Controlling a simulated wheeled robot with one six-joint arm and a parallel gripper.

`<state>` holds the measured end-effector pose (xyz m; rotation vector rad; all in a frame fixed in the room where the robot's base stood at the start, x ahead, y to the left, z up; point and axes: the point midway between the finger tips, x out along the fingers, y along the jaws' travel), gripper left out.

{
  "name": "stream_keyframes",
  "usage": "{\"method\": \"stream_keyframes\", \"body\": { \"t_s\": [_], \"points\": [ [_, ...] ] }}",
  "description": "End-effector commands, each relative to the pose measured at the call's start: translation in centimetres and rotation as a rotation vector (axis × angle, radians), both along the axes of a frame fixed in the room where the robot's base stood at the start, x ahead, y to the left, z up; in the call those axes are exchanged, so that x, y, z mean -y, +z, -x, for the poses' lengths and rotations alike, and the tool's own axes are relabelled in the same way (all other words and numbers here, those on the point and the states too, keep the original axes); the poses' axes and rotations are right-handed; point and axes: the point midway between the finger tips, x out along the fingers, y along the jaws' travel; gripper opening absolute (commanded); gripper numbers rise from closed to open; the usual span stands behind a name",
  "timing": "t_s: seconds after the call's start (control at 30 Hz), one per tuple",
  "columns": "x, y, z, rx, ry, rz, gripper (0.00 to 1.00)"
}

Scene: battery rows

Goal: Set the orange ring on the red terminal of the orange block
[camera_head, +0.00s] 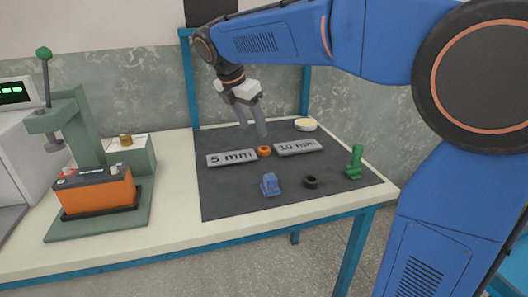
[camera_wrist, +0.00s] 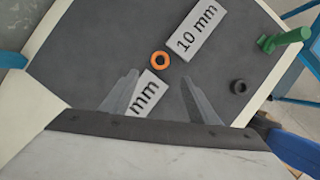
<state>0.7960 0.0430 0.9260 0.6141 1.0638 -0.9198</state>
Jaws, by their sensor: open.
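The orange ring (camera_head: 264,151) lies flat on the dark mat (camera_head: 232,198), between two grey labelled blocks. It also shows in the wrist view (camera_wrist: 161,59), ahead of the fingertips. My gripper (camera_head: 259,134) is open and empty above the mat, just behind and above the ring in the head view. In the wrist view its two fingers (camera_wrist: 160,80) are spread apart, with the ring beyond them. The orange block (camera_head: 98,193) with a dark top sits on the green press base at the left. A red terminal (camera_head: 66,172) shows on its top left, and a pale one at its top right.
The "5 mm" block (camera_head: 231,158) and "10 mm" block (camera_head: 298,147) flank the ring. A black ring (camera_head: 310,182), a blue piece (camera_head: 270,185), a green piece (camera_head: 354,163) and a pale oval object (camera_head: 305,124) are on the mat. The green press (camera_head: 84,135) rises behind the orange block.

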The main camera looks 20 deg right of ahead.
Motion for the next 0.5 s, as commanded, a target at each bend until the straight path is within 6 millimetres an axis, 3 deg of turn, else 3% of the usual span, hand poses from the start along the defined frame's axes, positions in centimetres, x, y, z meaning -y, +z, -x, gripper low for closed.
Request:
{"method": "stream_keyframes", "body": {
  "t_s": [0.2,0.5],
  "points": [
    [1.1,-3.0,-0.6,0.0,-0.001,0.0,0.55],
    [1.8,-4.8,-1.1,0.0,-0.001,0.0,0.55]
  ]
}}
